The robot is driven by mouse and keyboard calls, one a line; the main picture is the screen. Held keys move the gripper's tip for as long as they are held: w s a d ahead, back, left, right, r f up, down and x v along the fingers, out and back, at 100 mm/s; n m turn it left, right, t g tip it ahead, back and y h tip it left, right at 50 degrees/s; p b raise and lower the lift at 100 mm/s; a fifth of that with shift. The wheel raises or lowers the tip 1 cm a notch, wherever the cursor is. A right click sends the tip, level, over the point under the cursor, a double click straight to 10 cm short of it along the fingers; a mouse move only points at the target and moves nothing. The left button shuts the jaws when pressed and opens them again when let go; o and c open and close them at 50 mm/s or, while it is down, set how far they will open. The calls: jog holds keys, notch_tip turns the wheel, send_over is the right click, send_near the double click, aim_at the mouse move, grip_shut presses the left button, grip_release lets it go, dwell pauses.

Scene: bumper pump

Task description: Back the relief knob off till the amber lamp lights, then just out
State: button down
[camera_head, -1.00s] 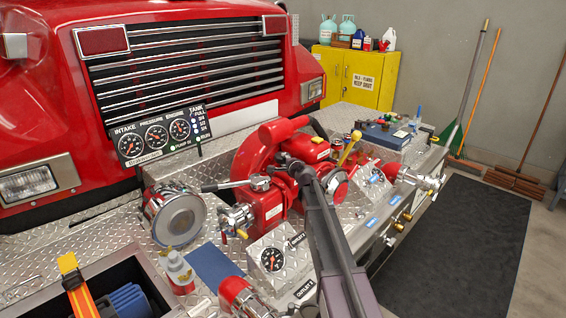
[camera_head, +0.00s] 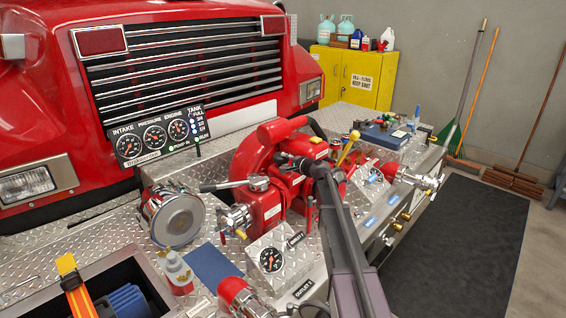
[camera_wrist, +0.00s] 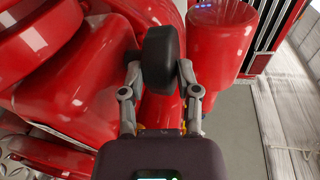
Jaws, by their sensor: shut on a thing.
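In the wrist view, a black, rounded knob (camera_wrist: 160,55) sits between the two grey fingers of my gripper (camera_wrist: 161,78), which is shut on it. It stands in front of red pump parts, and its mount is hidden. The gauge panel (camera_head: 160,135) stands left of the pump, with small green lamps and a column of blue-white tank lights. I cannot make out a lit amber lamp.
A silver-capped port (camera_head: 175,217) and a boxed gauge (camera_head: 272,259) sit on the tread-plate bumper. A yellow-knobbed lever (camera_head: 349,148) rises right of my arm. A red cylinder (camera_wrist: 220,40) stands close right of my gripper. A dark mat (camera_head: 470,250) lies clear on the right.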

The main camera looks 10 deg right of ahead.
jog(key=c, duration=0.6)
grip_release()
